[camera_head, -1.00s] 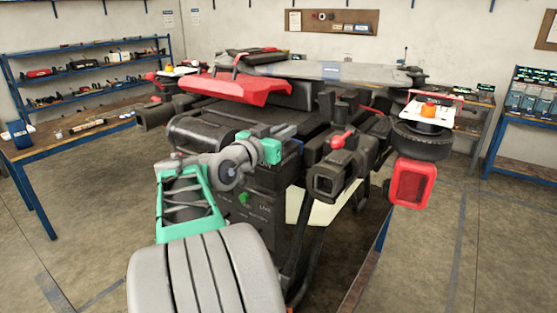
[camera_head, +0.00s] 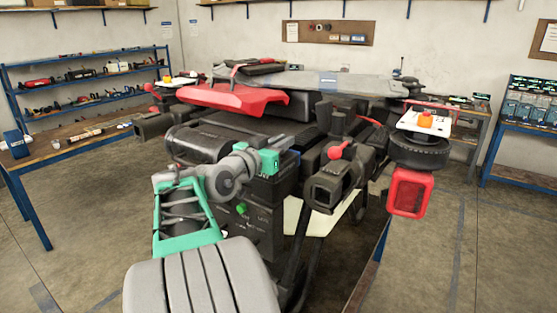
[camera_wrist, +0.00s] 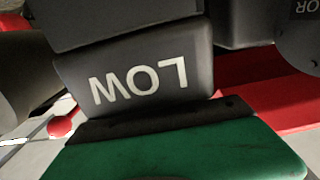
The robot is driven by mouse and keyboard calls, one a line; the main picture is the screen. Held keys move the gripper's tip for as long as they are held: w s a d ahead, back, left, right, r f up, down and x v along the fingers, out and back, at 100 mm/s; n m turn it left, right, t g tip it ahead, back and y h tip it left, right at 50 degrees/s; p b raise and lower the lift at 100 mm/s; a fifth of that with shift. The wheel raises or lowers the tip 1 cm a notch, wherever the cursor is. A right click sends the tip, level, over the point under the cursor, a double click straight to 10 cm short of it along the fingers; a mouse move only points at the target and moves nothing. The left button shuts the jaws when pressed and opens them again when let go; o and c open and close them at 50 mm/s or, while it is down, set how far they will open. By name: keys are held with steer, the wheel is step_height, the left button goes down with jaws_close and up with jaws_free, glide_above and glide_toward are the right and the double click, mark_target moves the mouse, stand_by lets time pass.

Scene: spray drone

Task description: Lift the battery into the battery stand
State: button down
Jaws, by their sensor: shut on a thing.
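My gripper (camera_head: 276,160), with green fingers, is at the near side of the drone (camera_head: 250,131). In the wrist view a green finger (camera_wrist: 175,155) with a dark edge strip lies against a dark grey block, seemingly the battery (camera_wrist: 140,82), marked LOW upside down in that view. My gripper is shut on it. In the head view a dark box with lettering and a green button (camera_head: 240,208) shows just below my gripper; my arm covers part of it. I cannot tell where the battery ends. I cannot pick out the battery stand.
A red panel (camera_head: 234,99) and a square dark nozzle-like part (camera_head: 326,192) are close to my gripper. A red-framed part (camera_head: 408,192) hangs at right. A work table (camera_head: 70,148) stands at left and a blue shelf (camera_head: 526,120) at right. Floor at right is open.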

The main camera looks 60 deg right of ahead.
steer(key=shift+r, duration=0.3)
